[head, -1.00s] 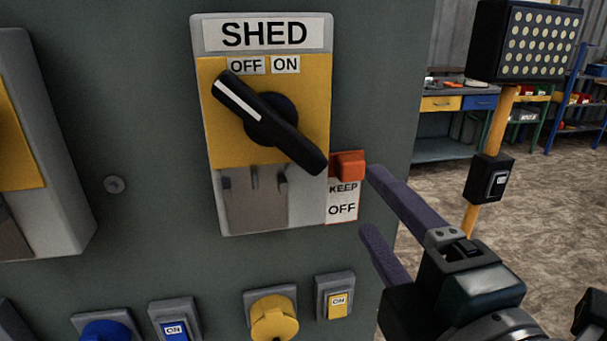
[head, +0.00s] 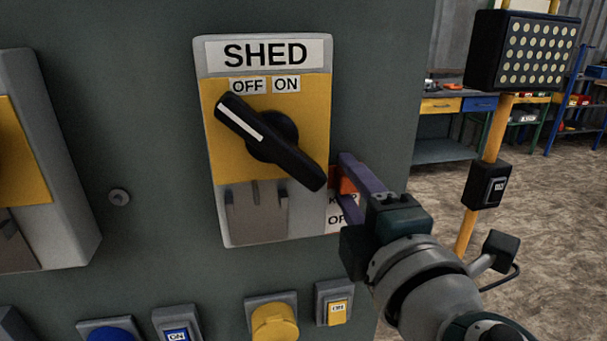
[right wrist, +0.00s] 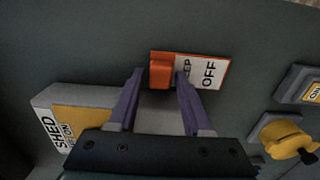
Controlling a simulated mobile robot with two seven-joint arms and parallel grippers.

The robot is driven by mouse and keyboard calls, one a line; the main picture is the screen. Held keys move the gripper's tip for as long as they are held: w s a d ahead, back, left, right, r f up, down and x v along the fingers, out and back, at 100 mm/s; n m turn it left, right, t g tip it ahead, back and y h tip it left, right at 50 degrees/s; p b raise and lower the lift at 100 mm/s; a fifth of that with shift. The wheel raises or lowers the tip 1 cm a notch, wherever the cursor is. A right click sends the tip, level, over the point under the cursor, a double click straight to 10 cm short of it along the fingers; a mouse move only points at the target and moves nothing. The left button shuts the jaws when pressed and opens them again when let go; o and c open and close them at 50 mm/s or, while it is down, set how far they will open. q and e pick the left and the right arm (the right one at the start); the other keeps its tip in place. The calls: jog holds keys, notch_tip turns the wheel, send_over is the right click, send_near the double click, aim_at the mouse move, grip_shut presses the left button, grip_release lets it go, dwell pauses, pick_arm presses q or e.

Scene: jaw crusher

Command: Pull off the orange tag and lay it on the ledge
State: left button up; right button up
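The orange tag (head: 347,184) has a raised orange block and a white KEEP OFF label. It hangs at the right edge of the SHED switch plate and also shows in the right wrist view (right wrist: 161,74). My right gripper (head: 342,178) is open, with its purple fingers on either side of the orange block. In the right wrist view the fingers (right wrist: 158,78) stand apart with gaps beside the block. In the head view they hide part of the tag and its label. My left gripper is not in view. I cannot make out a ledge.
The black rotary handle (head: 270,140) points to OFF, its lower end close to the tag. A yellow knob (head: 274,322) and a rocker switch (head: 337,308) sit below. A yellow post (head: 480,185) with a switch box stands to the right.

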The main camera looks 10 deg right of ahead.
grip_shut()
dwell(0.4)
jog(key=shift+s+d, duration=0.1)
jog(key=shift+s, duration=2.45)
jog(key=shift+s, duration=0.1)
